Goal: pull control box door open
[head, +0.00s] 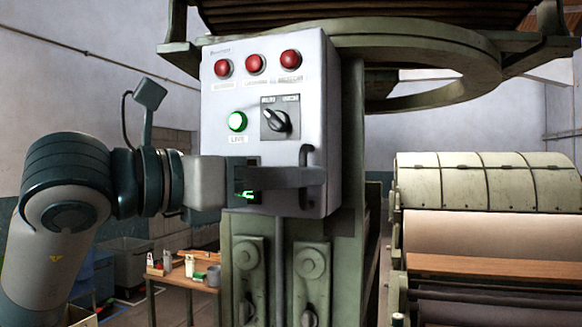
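The control box (222,100) is a pale grey cabinet on a green post. Its door front carries red buttons, a lit green lamp and a black rotary switch, and looks closed. The dark vertical door handle (304,200) is at the door's right edge. My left gripper (316,176) reaches in from the left across the lower door. Its dark finger lies level across the middle of the handle and hides part of it. Only one finger shows clearly, so whether it grips the handle cannot be told. My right gripper is not in view.
A green ring-shaped frame (430,95) overhangs the box at the upper right. A large roller machine (485,185) stands at the right. A small wooden table (185,280) with small items is at the lower left, behind my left arm. Green levers (312,262) are below the box.

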